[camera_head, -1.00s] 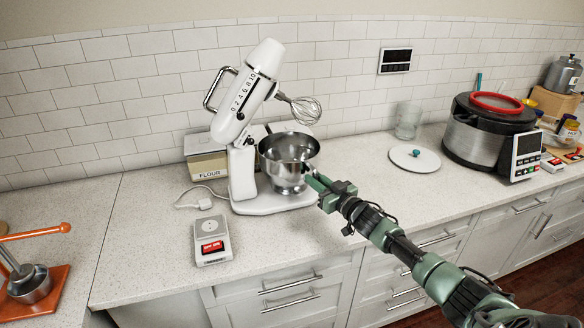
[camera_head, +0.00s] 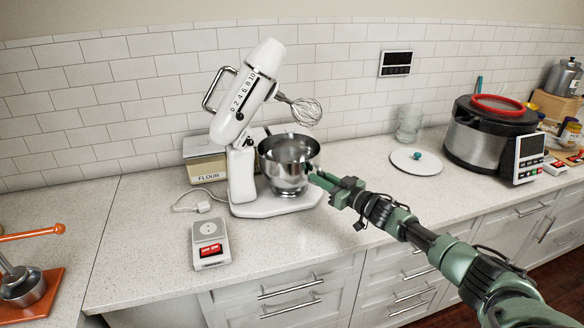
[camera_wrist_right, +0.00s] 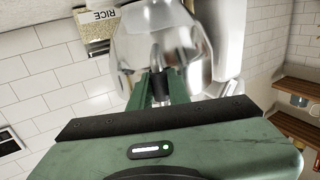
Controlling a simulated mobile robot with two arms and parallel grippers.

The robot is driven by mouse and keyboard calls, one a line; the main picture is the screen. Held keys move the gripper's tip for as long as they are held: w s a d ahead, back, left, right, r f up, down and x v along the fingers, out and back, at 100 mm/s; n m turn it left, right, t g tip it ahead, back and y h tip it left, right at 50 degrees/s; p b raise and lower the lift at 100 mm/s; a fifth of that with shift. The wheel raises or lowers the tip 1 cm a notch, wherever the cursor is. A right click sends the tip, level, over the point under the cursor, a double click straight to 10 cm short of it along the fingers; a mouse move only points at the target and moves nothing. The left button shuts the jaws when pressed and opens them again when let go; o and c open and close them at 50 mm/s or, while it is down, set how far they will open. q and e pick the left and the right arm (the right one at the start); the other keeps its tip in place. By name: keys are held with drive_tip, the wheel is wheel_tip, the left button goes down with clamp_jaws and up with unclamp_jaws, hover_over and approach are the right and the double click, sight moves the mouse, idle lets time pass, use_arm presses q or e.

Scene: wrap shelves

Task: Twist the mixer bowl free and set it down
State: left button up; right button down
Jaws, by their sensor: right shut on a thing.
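The steel mixer bowl (camera_head: 287,172) sits upright over the base (camera_head: 272,208) of the white stand mixer (camera_head: 243,105). The mixer head is tilted up, and its whisk (camera_head: 305,111) hangs clear above and to the right of the bowl. My right gripper (camera_head: 314,174) comes in from the right and is shut on the bowl's right side. In the right wrist view the bowl (camera_wrist_right: 135,50) fills the top middle, and the fingers (camera_wrist_right: 160,88) close on its handle. The contact between bowl and base is hard to make out. My left gripper is not in view.

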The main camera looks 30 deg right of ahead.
sight(312, 160)
drive_tip(key=shift+r+p, duration=1.55)
drive_tip(key=shift+r, duration=0.8)
drive_tip(key=shift+f, duration=0.1)
